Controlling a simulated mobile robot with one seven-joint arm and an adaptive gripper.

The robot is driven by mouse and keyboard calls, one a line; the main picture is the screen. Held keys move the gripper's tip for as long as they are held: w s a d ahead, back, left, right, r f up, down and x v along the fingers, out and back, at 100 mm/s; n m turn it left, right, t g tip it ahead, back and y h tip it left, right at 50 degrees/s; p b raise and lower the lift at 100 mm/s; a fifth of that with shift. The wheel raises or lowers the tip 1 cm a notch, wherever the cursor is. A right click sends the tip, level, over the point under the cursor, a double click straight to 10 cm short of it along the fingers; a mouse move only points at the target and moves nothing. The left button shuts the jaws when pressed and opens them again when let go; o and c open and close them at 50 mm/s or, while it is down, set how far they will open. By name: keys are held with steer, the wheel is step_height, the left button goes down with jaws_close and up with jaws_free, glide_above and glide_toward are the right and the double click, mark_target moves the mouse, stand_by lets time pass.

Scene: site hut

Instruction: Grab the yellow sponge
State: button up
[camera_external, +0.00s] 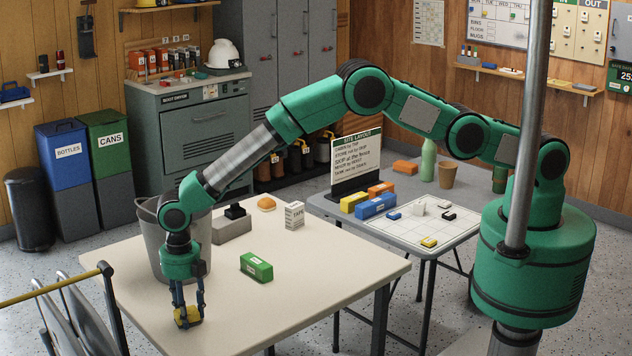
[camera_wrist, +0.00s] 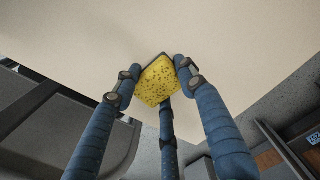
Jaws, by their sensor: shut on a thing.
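The yellow sponge (camera_external: 188,319) is at the front left part of the cream table (camera_external: 310,285). My gripper (camera_external: 187,306) points down, with its blue fingers closed around the sponge. In the wrist view, the speckled yellow sponge (camera_wrist: 158,82) sits between the tips of my three-fingered gripper (camera_wrist: 157,80), with fingers on its left, right and lower sides. A dark edge shows along its far side. I cannot tell whether the sponge touches the tabletop or hangs just above it.
A green box (camera_external: 256,267) lies mid-table. A grey bucket (camera_external: 152,240) stands behind my wrist. The table's right front is clear.

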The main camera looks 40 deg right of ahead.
step_height(320, 180, up, 3)
steer(key=shift+r+p, duration=0.15)
steer(key=shift+p, duration=0.25)
steer(key=s+d, duration=0.2)
steer(key=d, duration=0.2)
steer(key=s+d+r+p, duration=0.1)
steer(key=s+d, duration=0.2)
steer(key=d, duration=0.2)
steer(key=s+d+p, duration=0.1)
steer(key=s+d, duration=0.2)
steer(key=d, duration=0.1)
steer(key=shift+s+d+r, duration=0.15)
steer(key=shift+d, duration=0.2)
steer(key=shift+r, duration=0.15)
